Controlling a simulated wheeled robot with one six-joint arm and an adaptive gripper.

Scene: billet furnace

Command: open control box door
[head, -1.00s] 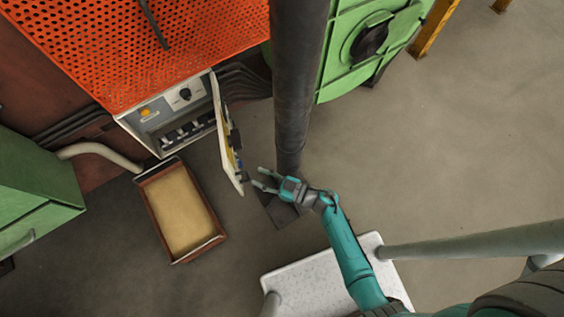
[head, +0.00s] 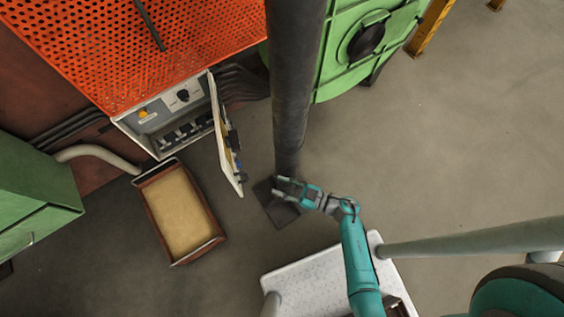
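The control box (head: 168,116) is set below the orange perforated panel in the head view. Its front shows an orange button, a dark knob and a row of switches. Its door (head: 223,137) stands swung wide open, seen nearly edge-on, to the right of the box. My gripper (head: 275,187) is to the right of the door's lower end, apart from it, over the dark base plate of the column. Its fingers are spread with nothing between them.
A dark vertical column (head: 295,85) stands close by my gripper, on a base plate (head: 279,208). A tan-filled tray (head: 180,213) lies below the box. A green cabinet (head: 35,190) is at left and a green round-hatched machine (head: 362,45) behind. Floor at right is clear.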

